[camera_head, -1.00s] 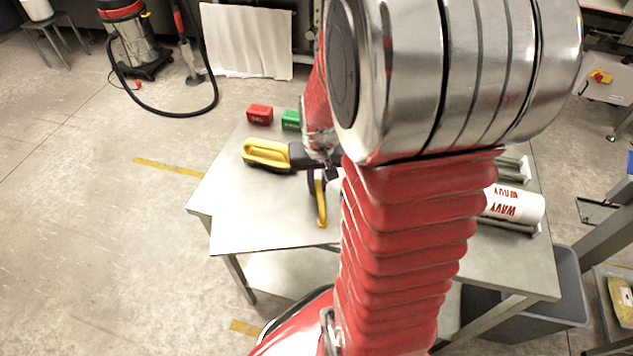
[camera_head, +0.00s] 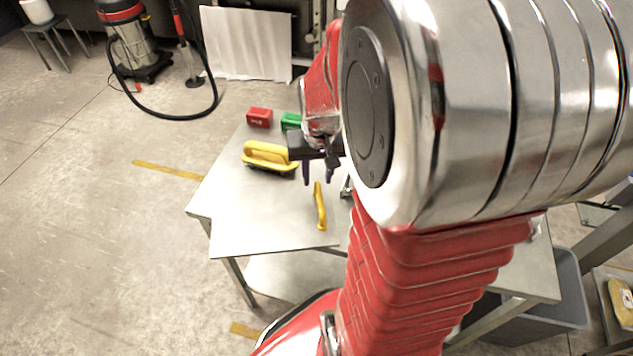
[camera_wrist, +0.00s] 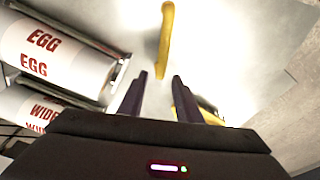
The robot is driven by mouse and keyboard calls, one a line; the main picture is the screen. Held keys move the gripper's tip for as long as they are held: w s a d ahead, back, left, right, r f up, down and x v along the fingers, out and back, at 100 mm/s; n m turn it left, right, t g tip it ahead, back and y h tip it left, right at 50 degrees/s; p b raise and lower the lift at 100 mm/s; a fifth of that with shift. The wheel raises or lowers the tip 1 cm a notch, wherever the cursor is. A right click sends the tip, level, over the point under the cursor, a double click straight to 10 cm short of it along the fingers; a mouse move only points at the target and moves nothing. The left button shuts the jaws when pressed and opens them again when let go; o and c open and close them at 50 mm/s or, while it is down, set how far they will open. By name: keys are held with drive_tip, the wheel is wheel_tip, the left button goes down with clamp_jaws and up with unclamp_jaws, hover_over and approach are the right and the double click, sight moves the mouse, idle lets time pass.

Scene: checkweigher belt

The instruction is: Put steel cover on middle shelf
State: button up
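A flat grey steel sheet (camera_head: 262,225), which looks like the steel cover, lies on the table with its front edge at the near side. A yellow bar handle (camera_head: 320,208) sits on it; whether it is fixed there I cannot tell. My gripper (camera_head: 318,181) is open and empty just beyond the handle's far end. My arm hides the table's right part.
White rolls marked EGG (camera_wrist: 55,55) and WIDE (camera_wrist: 35,108) lie on the left in the wrist view. A grey bin (camera_head: 560,300) stands at right.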

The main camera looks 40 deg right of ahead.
wheel_tip(320, 180, up, 7)
drive_tip(key=shift+s+a+r, duration=0.15)
drive_tip(key=shift+s+a, duration=0.1)
drive_tip(key=shift+s, duration=0.2)
idle(0.4)
drive_tip(key=s+a+r+n+t, duration=0.2)
drive_tip(key=s+a+r+n, duration=0.1)
drive_tip(key=a, duration=0.6)
drive_tip(key=s+a+r+n+t, duration=0.2)
drive_tip(key=s+a+r+n, duration=0.1)
drive_tip(key=a, duration=0.6)
drive_tip(key=shift+r+y, duration=0.4)
drive_tip(key=shift+r, duration=0.35)
